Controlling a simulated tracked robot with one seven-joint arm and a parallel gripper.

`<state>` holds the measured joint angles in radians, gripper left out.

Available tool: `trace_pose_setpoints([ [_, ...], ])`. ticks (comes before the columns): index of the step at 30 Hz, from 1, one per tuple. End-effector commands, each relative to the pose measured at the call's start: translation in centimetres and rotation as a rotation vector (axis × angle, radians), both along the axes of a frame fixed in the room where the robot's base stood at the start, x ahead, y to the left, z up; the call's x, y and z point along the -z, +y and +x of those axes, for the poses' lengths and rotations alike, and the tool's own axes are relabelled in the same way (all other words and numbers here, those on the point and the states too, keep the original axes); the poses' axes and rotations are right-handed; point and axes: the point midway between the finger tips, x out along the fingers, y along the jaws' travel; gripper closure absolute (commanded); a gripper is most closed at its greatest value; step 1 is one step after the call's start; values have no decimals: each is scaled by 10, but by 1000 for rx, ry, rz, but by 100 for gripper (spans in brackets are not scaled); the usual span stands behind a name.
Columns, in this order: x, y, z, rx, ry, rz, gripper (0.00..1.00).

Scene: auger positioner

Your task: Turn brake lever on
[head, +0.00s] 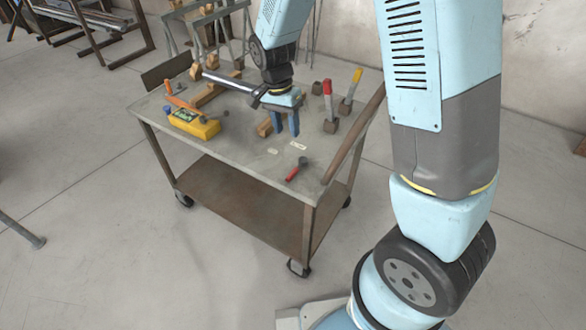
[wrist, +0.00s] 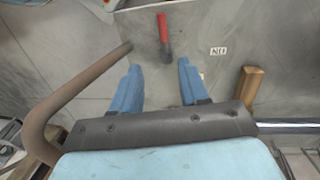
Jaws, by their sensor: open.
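A small lever with a red handle (head: 293,173) and a dark pivot end lies low over the cart top near its front right corner. In the wrist view its red handle (wrist: 163,35) shows ahead of the fingers. A white label (head: 298,146) with black letters, like ON, is beside it; this label (wrist: 218,50) is right of the lever in the wrist view. A second label (head: 272,151) is partly hidden by a finger in the wrist view. My gripper (head: 285,132) is open and empty, fingers pointing down, behind the lever and apart from it.
The grey metal cart (head: 235,160) has a brown rail (head: 354,137) on its right side. Upright red (head: 328,95) and yellow (head: 351,88) handles stand at the back right. A yellow box (head: 194,124) sits left. A wooden block (head: 265,128) is close to my gripper.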

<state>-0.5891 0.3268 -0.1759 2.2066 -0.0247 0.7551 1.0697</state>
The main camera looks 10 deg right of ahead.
Motion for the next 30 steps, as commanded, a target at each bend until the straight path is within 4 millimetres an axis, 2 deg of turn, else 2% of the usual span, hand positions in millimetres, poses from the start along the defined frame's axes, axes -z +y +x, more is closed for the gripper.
trace_pose_setpoints([
  [1,8,4,1,9,7,-12,56],
  [6,23,10,1,30,17,-33,56],
  [14,49,6,-3,34,20,-35,56],
  [30,136,-8,-13,34,19,-35,56],
])
